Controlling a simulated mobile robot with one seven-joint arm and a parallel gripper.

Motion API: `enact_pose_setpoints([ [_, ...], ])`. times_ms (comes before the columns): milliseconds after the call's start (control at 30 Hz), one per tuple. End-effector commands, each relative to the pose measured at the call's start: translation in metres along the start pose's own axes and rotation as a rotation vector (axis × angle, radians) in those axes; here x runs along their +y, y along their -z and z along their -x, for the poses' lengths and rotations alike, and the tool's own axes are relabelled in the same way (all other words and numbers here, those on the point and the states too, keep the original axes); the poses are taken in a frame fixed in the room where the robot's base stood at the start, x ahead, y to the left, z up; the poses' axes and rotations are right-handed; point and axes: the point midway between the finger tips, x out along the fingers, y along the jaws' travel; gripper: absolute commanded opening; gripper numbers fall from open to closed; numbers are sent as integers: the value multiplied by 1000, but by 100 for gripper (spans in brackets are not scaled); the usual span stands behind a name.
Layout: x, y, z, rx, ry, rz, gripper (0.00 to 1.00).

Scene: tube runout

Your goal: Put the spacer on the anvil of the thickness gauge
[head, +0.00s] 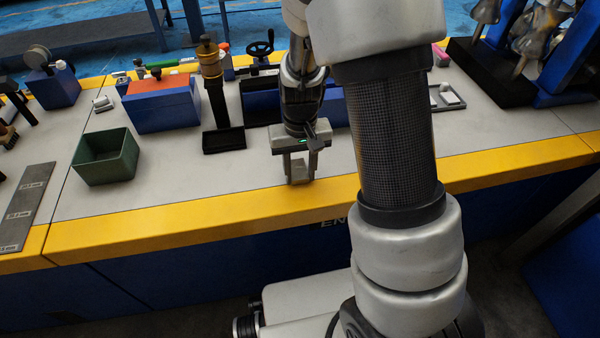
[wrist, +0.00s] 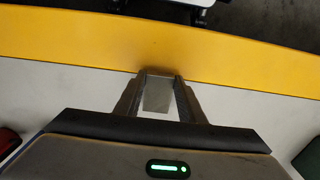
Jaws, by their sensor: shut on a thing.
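My gripper (head: 299,178) is low over the front of the bench top, near the yellow front edge, with its fingers pointing down. In the wrist view its fingers (wrist: 160,80) are shut on a small, flat, light grey piece, which I take to be the spacer (wrist: 157,98). In the head view the spacer is hard to make out between the fingers. A black stand with a brass-coloured cylinder (head: 209,62) and a low black base (head: 224,140) stands left of and behind my gripper. It may be the thickness gauge; I cannot make out its anvil.
A green open bin (head: 106,158) stands to the left. A grey strip with mm labels (head: 26,208) lies at far left. A blue box with an orange top (head: 160,105) is behind the bin. A black rack (head: 490,75) stands at right.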

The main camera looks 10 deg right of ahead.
Motion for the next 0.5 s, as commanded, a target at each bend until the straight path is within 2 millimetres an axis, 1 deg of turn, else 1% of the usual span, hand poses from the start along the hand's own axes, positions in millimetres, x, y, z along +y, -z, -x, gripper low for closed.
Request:
enact_pose_setpoints([
  [167,0,1,2,3,0,0,0],
  [300,0,1,-2,3,0,0,0],
  [333,0,1,-2,2,0,0,41],
  [400,0,0,-1,2,0,0,53],
  [433,0,0,-1,2,0,0,54],
  [500,0,0,-1,2,0,0,54],
])
